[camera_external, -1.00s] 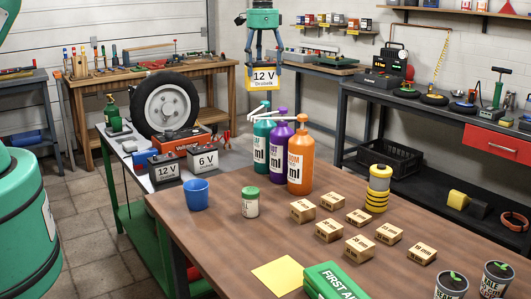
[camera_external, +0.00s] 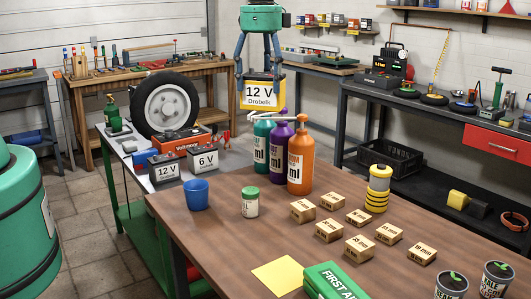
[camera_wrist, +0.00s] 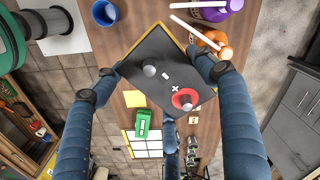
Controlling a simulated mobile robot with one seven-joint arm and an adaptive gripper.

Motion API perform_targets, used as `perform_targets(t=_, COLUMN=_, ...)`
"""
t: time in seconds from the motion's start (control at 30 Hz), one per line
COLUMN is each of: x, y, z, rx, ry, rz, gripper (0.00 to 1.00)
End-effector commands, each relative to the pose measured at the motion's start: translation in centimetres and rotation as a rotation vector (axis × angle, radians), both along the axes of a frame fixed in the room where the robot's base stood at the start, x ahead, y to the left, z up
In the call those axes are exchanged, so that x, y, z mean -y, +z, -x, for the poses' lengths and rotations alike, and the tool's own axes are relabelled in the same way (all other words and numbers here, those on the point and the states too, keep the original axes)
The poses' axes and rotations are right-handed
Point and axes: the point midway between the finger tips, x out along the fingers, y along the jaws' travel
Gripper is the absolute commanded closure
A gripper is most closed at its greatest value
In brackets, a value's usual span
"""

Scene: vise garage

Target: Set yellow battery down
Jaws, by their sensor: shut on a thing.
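The yellow battery (camera_external: 262,92) carries a white "12 V" label and hangs in the air above and behind the pump bottles. In the wrist view its dark top (camera_wrist: 168,75) shows two round terminals, one with a red ring. My gripper (camera_external: 259,75) is shut on the battery, with its blue fingers along the battery's sides. The wrist view shows the fingers (camera_wrist: 166,78) at the battery's edges. The brown table (camera_external: 235,226) lies below and in front of it in the external view.
Teal, purple (camera_external: 279,152) and orange (camera_external: 301,158) pump bottles stand below the battery. A blue cup (camera_external: 196,195), a white jar (camera_external: 250,203), several wooden blocks (camera_external: 328,230) and a yellow sheet (camera_external: 277,275) are on the table. Two dark batteries (camera_external: 165,170) stand on the grey bench. The table's front left is clear.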

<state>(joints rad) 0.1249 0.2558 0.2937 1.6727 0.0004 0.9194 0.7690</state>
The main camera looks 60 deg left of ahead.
Motion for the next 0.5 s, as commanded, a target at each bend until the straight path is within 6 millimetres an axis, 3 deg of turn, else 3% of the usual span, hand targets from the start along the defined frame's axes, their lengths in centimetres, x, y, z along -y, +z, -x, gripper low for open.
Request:
perform_targets(t=0.2, x=3.6, y=0.1, z=4.6, rx=0.003, ry=-0.11, rz=0.001, gripper=0.87)
perform_targets(t=0.5, x=7.4, y=-0.5, z=11.4, rx=0.004, ry=-0.259, rz=0.001, gripper=0.87)
